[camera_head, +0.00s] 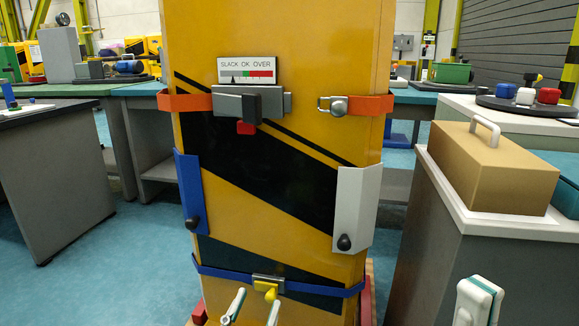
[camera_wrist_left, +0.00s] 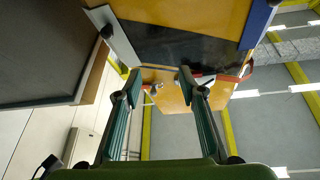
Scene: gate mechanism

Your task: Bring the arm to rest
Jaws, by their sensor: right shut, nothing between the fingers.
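A tall yellow cabinet (camera_head: 300,190) with black diagonal bands stands upright in the middle of the head view. An orange strap (camera_head: 185,102) crosses it high up, with a grey ratchet (camera_head: 238,103), a red tab below it and a buckle (camera_head: 334,106). A blue strap (camera_head: 225,273) with a small yellow-levered buckle (camera_head: 268,285) crosses it low down. My left gripper (camera_head: 253,309) is open and empty low in front of the cabinet; its spread fingers also show in the left wrist view (camera_wrist_left: 158,78). My right gripper (camera_head: 479,300) is shut and empty at the lower right.
A gauge (camera_head: 247,70) reading SLACK, OK, OVER sits above the ratchet. Blue (camera_head: 187,190) and white (camera_head: 358,205) corner guards flank the cabinet. A counter (camera_head: 448,215) with a tan handled case (camera_head: 494,170) stands at right. A grey bench (camera_head: 50,180) stands at left.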

